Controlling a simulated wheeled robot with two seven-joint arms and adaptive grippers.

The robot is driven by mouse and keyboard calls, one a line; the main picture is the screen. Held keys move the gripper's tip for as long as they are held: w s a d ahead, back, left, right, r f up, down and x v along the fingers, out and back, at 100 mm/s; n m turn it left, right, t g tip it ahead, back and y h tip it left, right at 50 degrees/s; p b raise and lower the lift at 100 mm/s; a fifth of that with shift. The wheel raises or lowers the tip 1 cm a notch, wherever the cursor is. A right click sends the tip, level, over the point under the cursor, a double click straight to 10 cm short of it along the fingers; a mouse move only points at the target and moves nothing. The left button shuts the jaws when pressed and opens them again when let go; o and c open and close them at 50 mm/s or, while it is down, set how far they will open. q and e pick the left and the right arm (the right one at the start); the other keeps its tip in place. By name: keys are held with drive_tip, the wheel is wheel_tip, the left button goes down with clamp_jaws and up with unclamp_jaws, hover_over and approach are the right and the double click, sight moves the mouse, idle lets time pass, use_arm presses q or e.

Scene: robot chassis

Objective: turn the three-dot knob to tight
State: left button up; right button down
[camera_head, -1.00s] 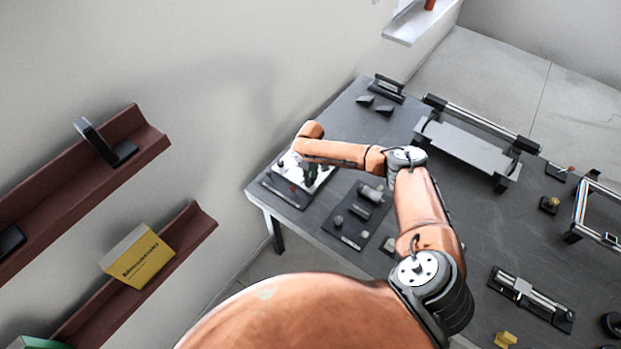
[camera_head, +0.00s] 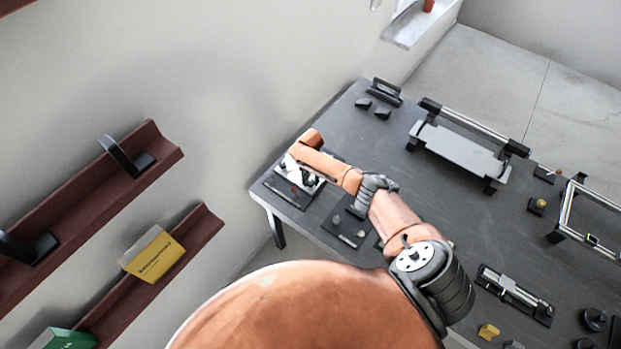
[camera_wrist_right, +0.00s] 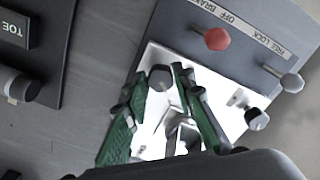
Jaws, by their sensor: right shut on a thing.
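A dark round knob (camera_wrist_right: 160,79) stands on a white plate (camera_wrist_right: 152,57) in the right wrist view. My right gripper (camera_wrist_right: 159,73) has its green-padded fingers on either side of this knob and is shut on it. I cannot make out dots or a tight mark on it. In the head view the plate (camera_head: 291,166) lies at the table's near left corner, partly covered by my right arm, and the right gripper (camera_head: 308,180) shows only as a small dark part. My left gripper is not in view.
Close by are a grey knob (camera_wrist_right: 256,119), a red knob (camera_wrist_right: 217,39) and a FREE LOCK lever (camera_wrist_right: 292,82). A panel marked TOE (camera_wrist_right: 12,31) lies to the left. Rail fixtures (camera_head: 462,148) stand further along the dark table (camera_head: 400,150). Wall shelves (camera_head: 95,205) are at left.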

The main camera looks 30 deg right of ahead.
sight(310, 182)
drive_tip(key=shift+m+p, duration=0.95)
drive_tip(key=shift+m, duration=1.15)
drive_tip(key=c, duration=1.6)
unclamp_jaws()
drive_tip(key=shift+r, duration=0.1)
wheel_tip(310, 182, up, 12)
drive_tip(key=shift+f, duration=0.1)
